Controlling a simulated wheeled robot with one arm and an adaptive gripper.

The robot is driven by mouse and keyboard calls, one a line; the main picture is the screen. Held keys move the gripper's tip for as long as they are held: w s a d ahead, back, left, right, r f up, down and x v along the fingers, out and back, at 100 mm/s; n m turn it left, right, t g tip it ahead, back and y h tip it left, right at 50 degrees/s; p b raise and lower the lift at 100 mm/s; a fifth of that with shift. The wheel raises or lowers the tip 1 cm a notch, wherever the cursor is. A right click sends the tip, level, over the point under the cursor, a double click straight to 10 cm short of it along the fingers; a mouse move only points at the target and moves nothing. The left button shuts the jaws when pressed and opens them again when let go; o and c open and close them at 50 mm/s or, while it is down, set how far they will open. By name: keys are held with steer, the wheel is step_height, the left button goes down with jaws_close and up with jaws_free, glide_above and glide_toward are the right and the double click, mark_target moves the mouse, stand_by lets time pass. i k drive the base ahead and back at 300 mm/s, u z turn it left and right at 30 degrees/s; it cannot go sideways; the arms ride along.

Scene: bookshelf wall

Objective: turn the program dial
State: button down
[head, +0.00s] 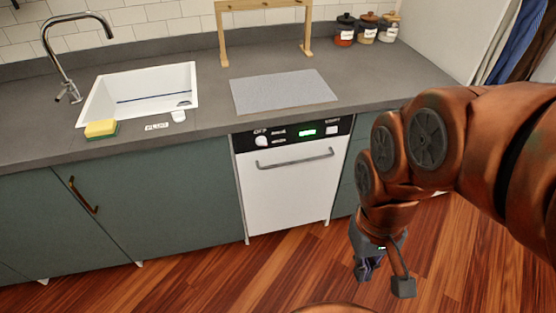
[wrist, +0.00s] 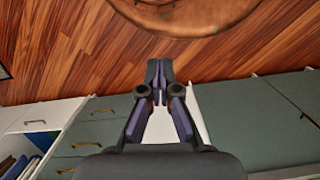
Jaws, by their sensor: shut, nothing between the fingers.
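The program dial (head: 262,141) is a small white knob at the left of the black control strip on the white dishwasher (head: 290,185). The dishwasher stands under the counter, and the marking "OFF" is beside the dial. My gripper (head: 367,272) hangs low over the floor, to the right of and below the dishwasher, well apart from the dial. In the wrist view my gripper (wrist: 159,95) is shut and empty, pointing toward the wooden floor. The dial cannot be made out in the wrist view.
A green display (head: 306,132) and a white button sit right of the dial. A bar handle (head: 295,160) crosses the door below. The grey counter (head: 205,140) overhangs above, with a sink (head: 140,88) and sponge (head: 101,128) left. The floor (head: 200,275) in front is clear.

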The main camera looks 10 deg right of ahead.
mark_target(262, 140)
steer(key=z, duration=2.3)
steer(key=k, duration=1.1)
steer(key=u, duration=2.7)
